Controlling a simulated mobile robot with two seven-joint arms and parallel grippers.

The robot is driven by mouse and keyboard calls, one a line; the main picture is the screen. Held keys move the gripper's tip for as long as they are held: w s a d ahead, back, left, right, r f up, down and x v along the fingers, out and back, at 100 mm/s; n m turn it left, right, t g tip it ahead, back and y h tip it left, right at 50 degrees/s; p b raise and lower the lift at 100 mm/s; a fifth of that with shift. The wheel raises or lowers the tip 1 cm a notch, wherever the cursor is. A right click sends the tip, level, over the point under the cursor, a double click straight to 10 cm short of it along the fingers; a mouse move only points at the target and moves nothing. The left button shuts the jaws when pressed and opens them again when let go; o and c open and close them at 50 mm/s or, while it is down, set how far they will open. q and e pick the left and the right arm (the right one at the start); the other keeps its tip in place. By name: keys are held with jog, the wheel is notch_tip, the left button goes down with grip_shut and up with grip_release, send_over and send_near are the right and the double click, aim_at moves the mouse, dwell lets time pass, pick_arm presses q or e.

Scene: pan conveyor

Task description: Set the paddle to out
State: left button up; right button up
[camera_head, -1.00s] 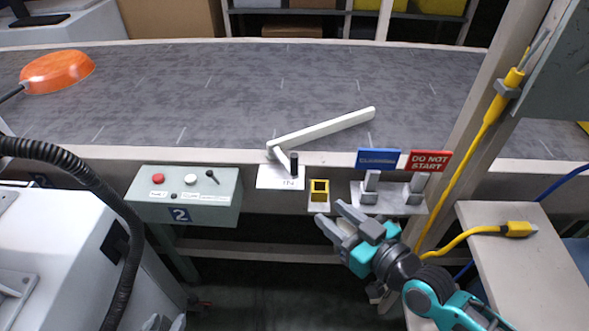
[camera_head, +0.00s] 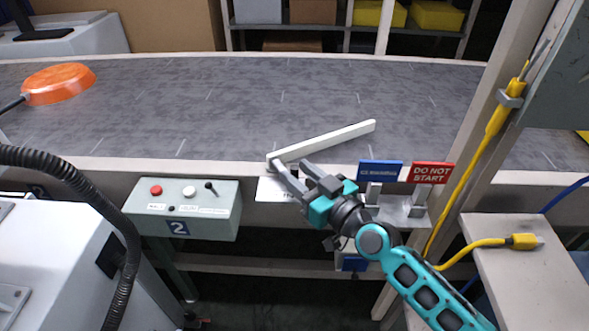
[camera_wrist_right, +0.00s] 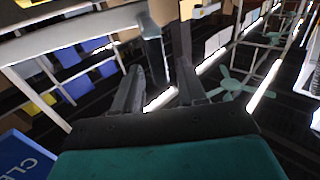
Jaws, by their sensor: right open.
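The paddle (camera_head: 325,141) is a long white bar lying slantwise over the grey belt, its pivot at the belt's near edge. Its short handle with a dark knob is hidden behind my right gripper in the head view. A white label (camera_head: 268,190) sits below the pivot, partly covered. My right gripper (camera_head: 290,167) is open at the handle. In the right wrist view, a dark upright knob (camera_wrist_right: 154,45) on a pale bar shows between and just beyond the open fingertips (camera_wrist_right: 160,68); I cannot tell whether they touch it. My left gripper is out of view.
A blue sign (camera_head: 380,171) and a red "DO NOT START" sign (camera_head: 431,173) stand close right of my gripper. A control box (camera_head: 182,209) is to the left. A yellow cable (camera_head: 470,170) runs down the right post.

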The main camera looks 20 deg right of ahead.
jog(key=shift+x, duration=1)
grip_shut()
